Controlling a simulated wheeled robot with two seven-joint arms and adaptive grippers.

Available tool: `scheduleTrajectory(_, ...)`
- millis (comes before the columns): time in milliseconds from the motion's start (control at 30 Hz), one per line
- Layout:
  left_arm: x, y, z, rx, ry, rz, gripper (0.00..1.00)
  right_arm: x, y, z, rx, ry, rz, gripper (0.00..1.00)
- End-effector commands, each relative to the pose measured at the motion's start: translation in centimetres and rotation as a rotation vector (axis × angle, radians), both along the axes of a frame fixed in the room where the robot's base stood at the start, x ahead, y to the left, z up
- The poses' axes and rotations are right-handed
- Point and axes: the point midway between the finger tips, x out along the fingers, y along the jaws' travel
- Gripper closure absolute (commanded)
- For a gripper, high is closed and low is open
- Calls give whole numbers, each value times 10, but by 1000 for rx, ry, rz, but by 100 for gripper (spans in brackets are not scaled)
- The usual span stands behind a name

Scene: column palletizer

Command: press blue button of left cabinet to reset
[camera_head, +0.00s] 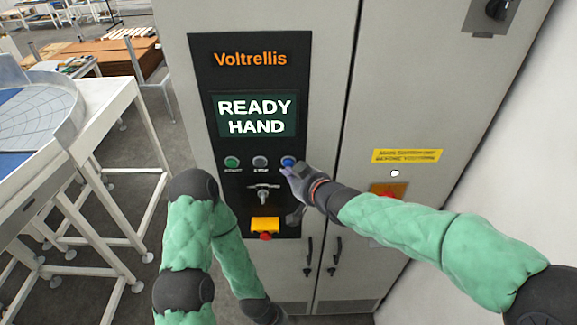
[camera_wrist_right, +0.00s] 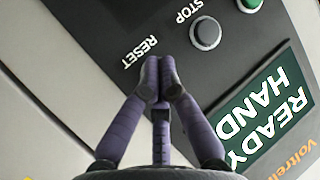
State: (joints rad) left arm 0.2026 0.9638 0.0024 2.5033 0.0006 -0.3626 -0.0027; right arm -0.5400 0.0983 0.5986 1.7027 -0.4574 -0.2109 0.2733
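The left cabinet (camera_head: 275,16) is grey, with a dark control panel and a screen (camera_head: 256,115) reading "READY HAND". The blue button (camera_head: 288,160) is at the right end of a row of buttons. My right gripper (camera_head: 287,171) is at the blue button, just below it in the head view. In the wrist view my right gripper (camera_wrist_right: 158,80) is shut and empty, its fingertips together beside the RESET label (camera_wrist_right: 139,52). The fingertips hide the blue button there, so I cannot tell whether they touch it. My left forearm points down; its gripper is out of view.
A green button (camera_head: 232,162) and a grey stop button (camera_head: 260,162) sit left of the blue one. A key switch (camera_head: 263,191) and a yellow-and-red emergency stop (camera_head: 265,226) are below. A white-framed conveyor table (camera_head: 108,108) stands at the left.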

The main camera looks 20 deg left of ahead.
Motion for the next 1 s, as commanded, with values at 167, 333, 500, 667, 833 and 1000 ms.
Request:
scheduleTrajectory(167,0,0,-2,0,0,0,100,-2,0,-1,-1,1,0,100)
scheduleTrajectory(333,0,0,-2,0,0,0,100,-3,-1,0,-1,1,0,100)
scheduleTrajectory(500,0,0,-13,0,0,0,100,-12,-3,-2,1,-2,1,100)
scheduleTrajectory(667,0,0,-25,0,0,0,100,-25,-7,-3,0,-1,1,100)
scheduleTrajectory(833,0,0,-40,0,0,0,100,-38,-11,-3,1,-1,0,100)
scheduleTrajectory(1000,0,0,-49,0,0,0,100,-49,-14,-2,0,-1,1,100)
